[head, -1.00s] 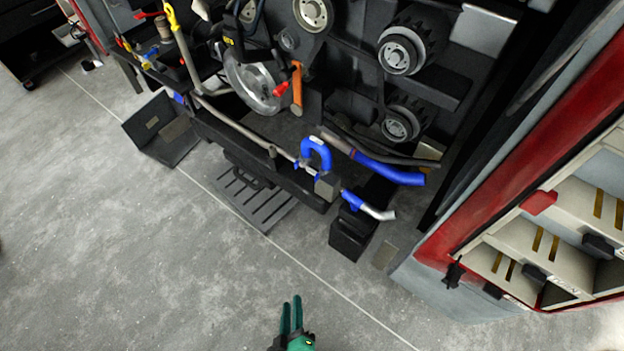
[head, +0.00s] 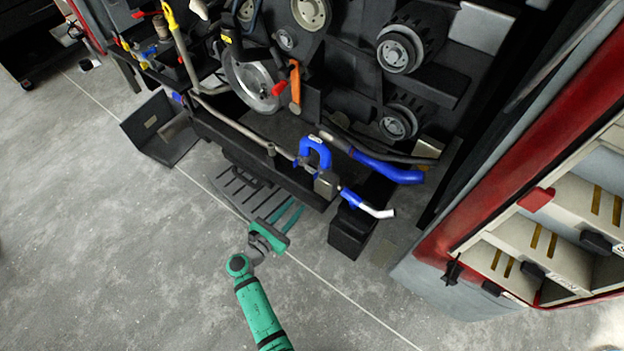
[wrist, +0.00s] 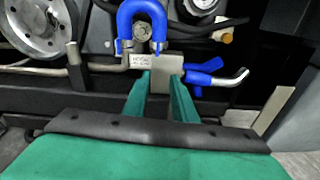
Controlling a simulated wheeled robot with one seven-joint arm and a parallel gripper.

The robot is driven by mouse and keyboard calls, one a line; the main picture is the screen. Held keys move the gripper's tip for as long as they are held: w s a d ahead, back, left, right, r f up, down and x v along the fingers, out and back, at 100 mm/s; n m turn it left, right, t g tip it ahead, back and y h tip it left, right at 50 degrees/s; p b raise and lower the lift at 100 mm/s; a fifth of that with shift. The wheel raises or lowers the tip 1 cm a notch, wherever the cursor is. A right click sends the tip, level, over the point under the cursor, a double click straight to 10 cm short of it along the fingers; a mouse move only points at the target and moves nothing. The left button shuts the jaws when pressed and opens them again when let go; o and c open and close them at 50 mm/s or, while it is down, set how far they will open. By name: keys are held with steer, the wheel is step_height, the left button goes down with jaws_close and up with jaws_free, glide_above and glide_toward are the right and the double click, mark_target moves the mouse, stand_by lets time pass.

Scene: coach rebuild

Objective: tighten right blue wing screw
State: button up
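A blue U-shaped clamp (head: 315,148) sits on the front rail of the machine; it also shows at the top of the wrist view (wrist: 142,18). Right of it is a blue fitting with a bent silver end (head: 352,199), also in the wrist view (wrist: 202,78). I cannot tell for sure which blue part is the right wing screw. A grey block (wrist: 167,64) lies between clamp and fitting. My gripper (head: 293,207) is in front of and below the rail. In the wrist view its two green fingers (wrist: 161,80) are apart with nothing visibly held.
A thick blue-ended hose (head: 390,172) runs above the fitting. A black box (head: 350,236) stands on the floor below it. A red and grey cabinet (head: 452,225) with shelves is at the right. The grey floor (head: 150,260) at the left front is clear.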

mark_target(317, 175)
steer(key=w+d+r, duration=0.2)
steer(key=w+d, duration=0.4)
steer(key=w, duration=0.4)
steer(key=shift+w+n+t+h, duration=0.15)
steer(key=shift+n+t+h, duration=0.15)
steer(key=shift+h, duration=0.1)
steer(key=shift+d+r, duration=0.1)
steer(key=shift+c, duration=0.6)
jaws_close()
